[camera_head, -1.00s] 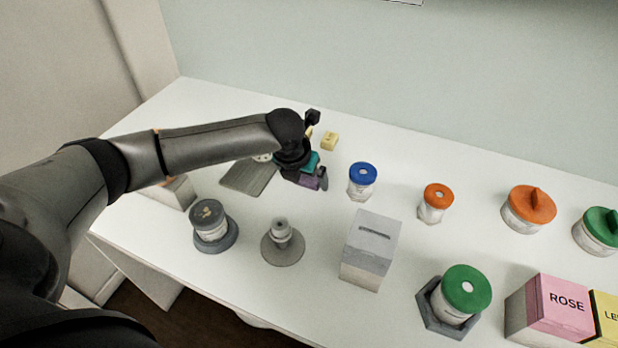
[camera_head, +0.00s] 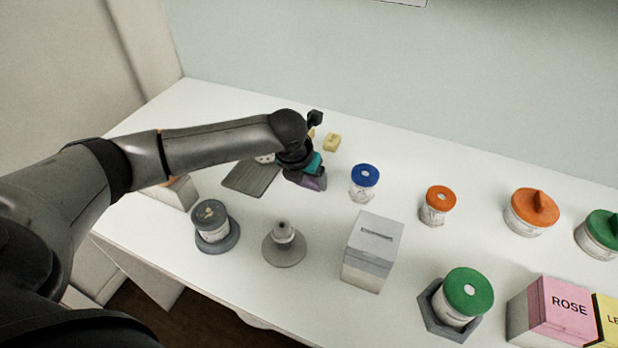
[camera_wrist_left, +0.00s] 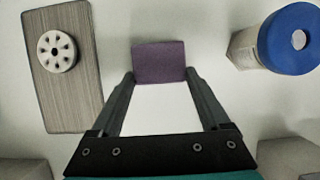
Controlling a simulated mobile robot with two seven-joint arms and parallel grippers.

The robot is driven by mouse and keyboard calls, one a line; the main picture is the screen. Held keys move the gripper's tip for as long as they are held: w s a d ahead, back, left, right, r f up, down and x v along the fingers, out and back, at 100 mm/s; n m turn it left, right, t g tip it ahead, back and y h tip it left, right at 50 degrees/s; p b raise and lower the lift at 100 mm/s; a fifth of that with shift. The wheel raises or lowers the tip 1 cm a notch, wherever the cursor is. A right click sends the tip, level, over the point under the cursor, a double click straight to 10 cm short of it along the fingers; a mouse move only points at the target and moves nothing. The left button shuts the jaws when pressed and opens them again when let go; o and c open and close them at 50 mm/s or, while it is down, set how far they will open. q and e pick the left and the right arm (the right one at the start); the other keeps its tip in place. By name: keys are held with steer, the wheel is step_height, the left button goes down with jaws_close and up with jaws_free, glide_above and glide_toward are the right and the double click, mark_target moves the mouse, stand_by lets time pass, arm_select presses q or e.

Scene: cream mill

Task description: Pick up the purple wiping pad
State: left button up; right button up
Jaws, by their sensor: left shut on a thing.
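The purple wiping pad (camera_wrist_left: 159,62) is a small dark purple block between the fingertips of my left gripper (camera_wrist_left: 159,78) in the left wrist view. The fingers touch its left and right sides. In the head view the pad (camera_head: 312,183) shows just below the left gripper (camera_head: 308,178), partly covered by it. The left gripper is shut on the pad, over the table behind the grey box. I cannot tell whether the pad is clear of the table. My right gripper is not in view.
A grey board (camera_head: 250,178) lies left of the pad, with a white holed disc (camera_wrist_left: 57,51) on it. A blue-lidded jar (camera_head: 364,180) stands close on the right. A yellow block (camera_head: 332,142) lies behind. A grey slotted box (camera_head: 372,250) and a grey stand (camera_head: 284,248) are in front.

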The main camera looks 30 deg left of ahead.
mark_target(308, 182)
arm_select(q)
step_height(308, 182, up, 20)
steer(key=p, duration=0.3)
steer(key=o, duration=0.8)
steer(key=c, duration=0.7)
steer(key=shift+d+p, duration=0.1)
steer(key=shift+p, duration=0.2)
